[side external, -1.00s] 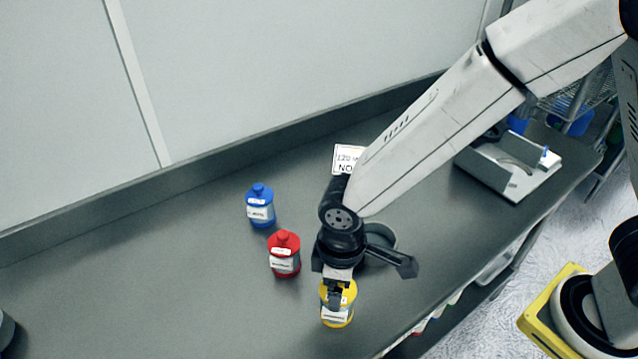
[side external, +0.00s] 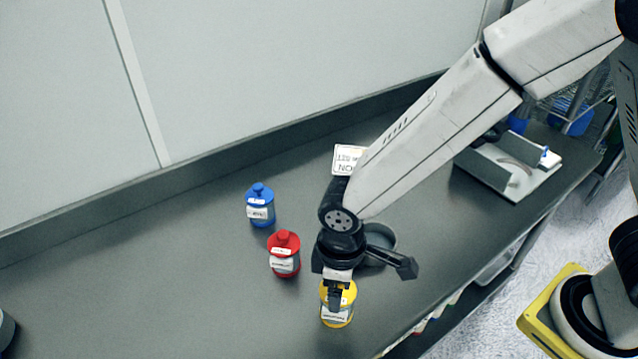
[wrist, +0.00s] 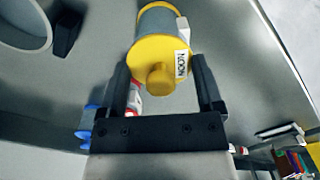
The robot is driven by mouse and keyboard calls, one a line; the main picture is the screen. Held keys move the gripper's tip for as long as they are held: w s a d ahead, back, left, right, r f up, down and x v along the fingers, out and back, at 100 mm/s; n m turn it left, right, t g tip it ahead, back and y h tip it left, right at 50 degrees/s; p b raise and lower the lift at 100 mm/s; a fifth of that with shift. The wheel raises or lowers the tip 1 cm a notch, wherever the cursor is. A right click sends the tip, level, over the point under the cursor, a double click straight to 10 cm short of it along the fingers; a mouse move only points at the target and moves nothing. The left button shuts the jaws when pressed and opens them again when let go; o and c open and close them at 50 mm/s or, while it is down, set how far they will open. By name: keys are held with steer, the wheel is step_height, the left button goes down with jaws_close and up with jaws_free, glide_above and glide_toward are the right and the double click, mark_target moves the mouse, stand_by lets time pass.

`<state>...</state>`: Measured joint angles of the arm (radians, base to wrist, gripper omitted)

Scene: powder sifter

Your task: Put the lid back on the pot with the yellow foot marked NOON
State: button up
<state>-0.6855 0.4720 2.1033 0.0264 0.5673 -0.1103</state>
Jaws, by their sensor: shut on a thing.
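The pot with yellow ends (side external: 337,315) stands near the front edge of the bench, with a pale label on its side. Its yellow lid (wrist: 151,56) has a round knob and a white NOON tag in the wrist view. The lid sits over the grey pot body (wrist: 158,20), and I see no gap between them. My gripper (side external: 337,292) points down over this pot. In the wrist view its fingers (wrist: 161,66) are on either side of the lid, shut on it.
A red pot (side external: 284,257) and a blue pot (side external: 260,207), both lidded, stand left of and behind the yellow one. A round grey dish (side external: 382,240) is behind my gripper. A white tray (side external: 515,178) lies right.

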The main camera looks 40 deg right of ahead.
stand_by(0.8)
steer(key=o, duration=1)
steer(key=shift+c, duration=0.2)
steer(key=shift+r, duration=0.1)
steer(key=shift+r, duration=3.4)
jaws_close()
steer(key=shift+f, duration=2.25)
